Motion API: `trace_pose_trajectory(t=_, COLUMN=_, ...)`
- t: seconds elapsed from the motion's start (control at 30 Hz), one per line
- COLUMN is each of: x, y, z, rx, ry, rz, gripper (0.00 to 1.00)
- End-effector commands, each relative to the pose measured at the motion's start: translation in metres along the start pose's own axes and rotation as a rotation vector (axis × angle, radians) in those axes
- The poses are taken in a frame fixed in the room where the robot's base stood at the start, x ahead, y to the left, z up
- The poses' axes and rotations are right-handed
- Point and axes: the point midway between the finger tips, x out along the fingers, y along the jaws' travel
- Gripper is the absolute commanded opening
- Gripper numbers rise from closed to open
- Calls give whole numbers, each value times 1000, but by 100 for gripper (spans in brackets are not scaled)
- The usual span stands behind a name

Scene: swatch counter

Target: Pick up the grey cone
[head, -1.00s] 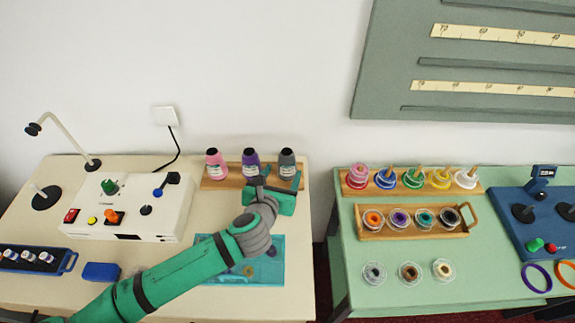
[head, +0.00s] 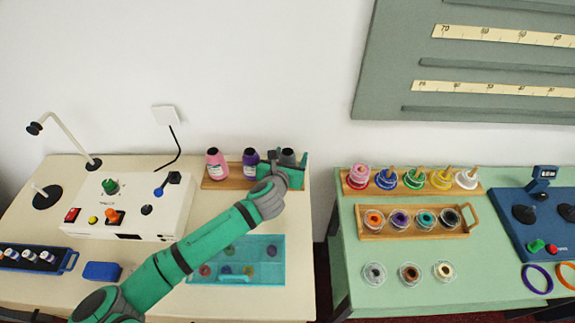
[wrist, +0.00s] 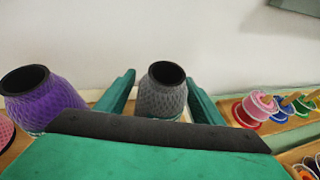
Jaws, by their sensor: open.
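The grey cone (head: 288,156) stands upright at the right end of a wooden rack (head: 226,183) on the left table, partly hidden behind my gripper in the head view. My gripper (head: 283,164) is open at the cone. In the wrist view the grey cone (wrist: 162,92) stands between the two green fingers (wrist: 161,93), with a gap showing on both sides. Its lower part is hidden behind the dark edge of my gripper's body.
A purple cone (head: 250,162) stands close left of the grey one, and a pink cone (head: 216,163) beyond it. A teal tray (head: 277,262) lies in front. The right table holds spools on a wooden rack (head: 352,190). The white wall rises behind.

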Motion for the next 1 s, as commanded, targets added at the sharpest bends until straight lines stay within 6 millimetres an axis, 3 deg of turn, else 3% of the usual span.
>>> trace_pose_trajectory(t=0.2, x=0, y=0, z=0, rx=0, ry=0, rz=0, gripper=59)
trace_pose_trajectory(t=0.4, x=0, y=0, z=0, rx=0, ry=0, rz=0, gripper=15)
trace_pose_trajectory(t=0.77, x=-1, y=0, z=3, rx=0, ry=-1, rz=0, gripper=15)
trace_pose_trajectory(t=1.0, x=-8, y=1, z=21, rx=3, ry=-2, rz=1, gripper=15)
